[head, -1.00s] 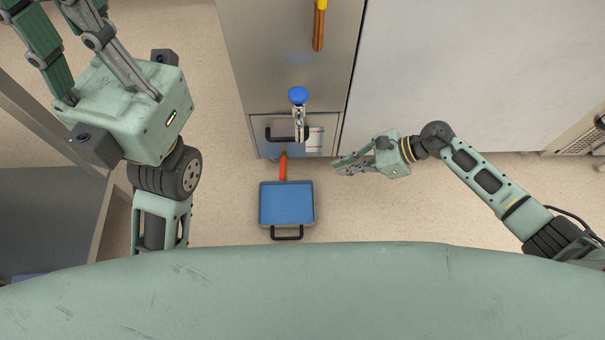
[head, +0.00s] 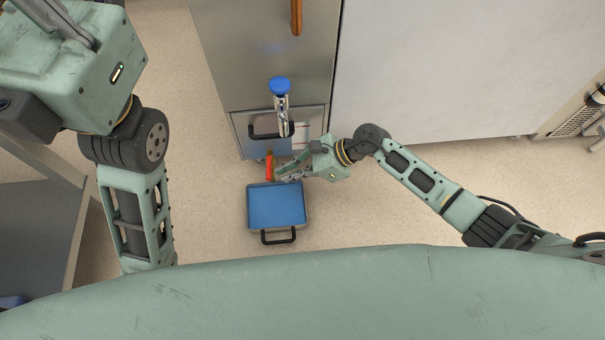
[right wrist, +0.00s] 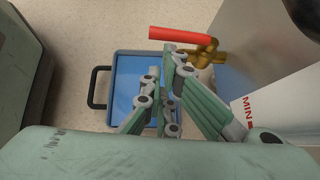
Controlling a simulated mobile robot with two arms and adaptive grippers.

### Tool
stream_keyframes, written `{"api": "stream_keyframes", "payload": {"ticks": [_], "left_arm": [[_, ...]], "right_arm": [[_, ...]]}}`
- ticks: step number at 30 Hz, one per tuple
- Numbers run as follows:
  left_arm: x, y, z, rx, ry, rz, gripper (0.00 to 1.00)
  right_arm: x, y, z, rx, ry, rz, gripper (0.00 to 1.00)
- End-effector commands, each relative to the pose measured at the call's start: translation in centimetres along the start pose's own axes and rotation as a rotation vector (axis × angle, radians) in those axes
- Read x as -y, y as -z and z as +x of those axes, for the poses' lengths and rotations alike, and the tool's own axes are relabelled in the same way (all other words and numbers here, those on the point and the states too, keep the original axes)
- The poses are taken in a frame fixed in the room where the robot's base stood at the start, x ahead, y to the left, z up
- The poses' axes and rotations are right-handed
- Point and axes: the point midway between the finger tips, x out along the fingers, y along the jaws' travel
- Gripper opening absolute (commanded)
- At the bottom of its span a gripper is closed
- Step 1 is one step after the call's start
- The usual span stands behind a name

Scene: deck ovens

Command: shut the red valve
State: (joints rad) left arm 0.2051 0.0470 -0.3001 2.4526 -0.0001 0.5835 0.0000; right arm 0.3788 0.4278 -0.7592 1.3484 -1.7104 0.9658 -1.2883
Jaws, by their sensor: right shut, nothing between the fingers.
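The red valve's handle (head: 270,166) sticks out from the low front of the steel oven toward me, above the far edge of a blue tray. In the right wrist view the red handle (right wrist: 180,34) points left from a brass body (right wrist: 207,52). My right gripper (head: 281,172) is shut and empty, close to the right side of the handle. In the right wrist view its fingertips (right wrist: 163,62) are just below the handle; I cannot tell whether they touch it. My left gripper's body (head: 75,70) is at the upper left, its fingers mostly out of frame.
The blue tray (head: 276,205) with a black handle stands on the floor below the valve. A blue-knobbed lever (head: 281,86) and a black handle (head: 262,134) are on the oven front. A white panel (head: 430,60) stands to the right. The floor right of the tray is clear.

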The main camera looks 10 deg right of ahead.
Motion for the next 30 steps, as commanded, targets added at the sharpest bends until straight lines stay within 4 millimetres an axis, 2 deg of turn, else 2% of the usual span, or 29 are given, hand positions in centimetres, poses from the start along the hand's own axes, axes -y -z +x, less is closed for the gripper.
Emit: {"api": "stream_keyframes", "payload": {"ticks": [17, 21, 30], "left_arm": [[0.1, 0.1, 0.7, -0.006, 0.001, -0.001, 0.00], [0.2, -0.7, -0.6, 0.043, 0.014, -0.005, 0.00], [0.4, -0.5, -0.5, 0.048, 0.023, -0.007, 0.00]], "right_arm": [[-0.3, -0.4, 0.1, -0.001, 0.015, 0.014, 0.00], [-0.4, -0.6, 0.3, -0.001, 0.037, 0.031, 0.00], [-0.6, -0.8, 0.6, -0.001, 0.066, 0.055, 0.00]]}}
